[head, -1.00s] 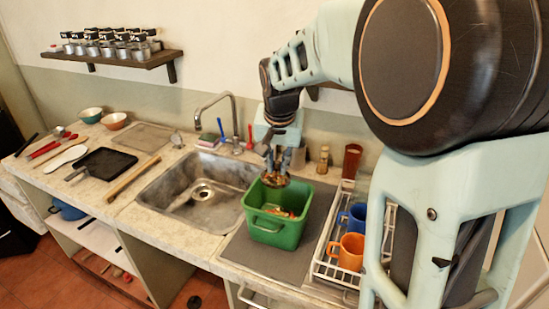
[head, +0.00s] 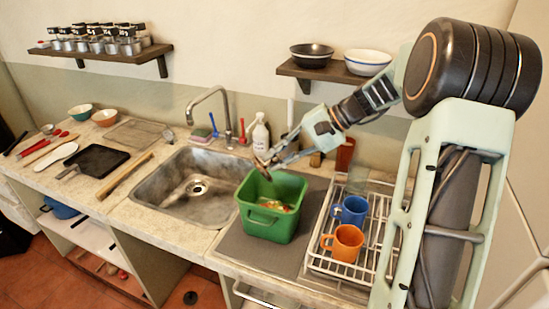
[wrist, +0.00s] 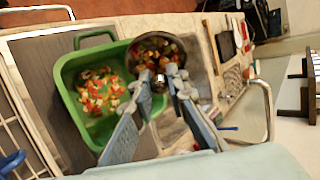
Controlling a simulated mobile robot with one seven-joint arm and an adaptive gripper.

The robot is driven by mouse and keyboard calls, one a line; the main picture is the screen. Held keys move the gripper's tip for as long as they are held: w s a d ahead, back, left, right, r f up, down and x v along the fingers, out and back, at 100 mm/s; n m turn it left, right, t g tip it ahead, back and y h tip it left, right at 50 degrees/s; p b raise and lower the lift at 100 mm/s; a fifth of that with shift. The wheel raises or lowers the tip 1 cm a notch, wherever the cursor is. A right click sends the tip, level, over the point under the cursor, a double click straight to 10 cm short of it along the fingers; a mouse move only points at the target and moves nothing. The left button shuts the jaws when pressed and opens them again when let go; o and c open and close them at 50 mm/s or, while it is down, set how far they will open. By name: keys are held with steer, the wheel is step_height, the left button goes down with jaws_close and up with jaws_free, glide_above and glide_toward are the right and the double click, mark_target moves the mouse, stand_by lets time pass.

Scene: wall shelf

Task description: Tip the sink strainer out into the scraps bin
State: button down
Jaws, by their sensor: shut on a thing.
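The green scraps bin (head: 267,224) stands on the grey mat right of the sink, with colourful scraps (head: 275,206) on its floor. My gripper (head: 268,162) is above the bin's back left rim, slanting down to the left. In the wrist view my gripper (wrist: 170,80) is shut on the sink strainer (wrist: 163,103), a small round metal cup. Mixed scraps (wrist: 157,48) show in the strainer's mouth, beside the bin's rim in that view. The strainer is small and dark in the head view, so its exact tilt is hard to tell there.
The sink (head: 196,190) with its tap (head: 217,95) is left of the bin. A dish rack (head: 330,262) holds an orange mug (head: 343,243) and a blue mug (head: 351,210) on the right. A white bottle (head: 260,133) stands behind the bin.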

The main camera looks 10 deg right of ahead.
steer(key=y, duration=0.2)
steer(key=f+m+y+b, duration=0.1)
steer(key=y, duration=0.2)
steer(key=shift+d+f, duration=0.2)
steer(key=y, duration=0.1)
steer(key=m+y+b, duration=0.1)
steer(key=y, duration=0.1)
steer(key=shift+f, duration=0.3)
steer(key=shift+m+y+b, duration=0.35)
steer(key=shift+m+y, duration=0.05)
steer(key=shift+y, duration=0.4)
steer(key=shift+a, duration=0.1)
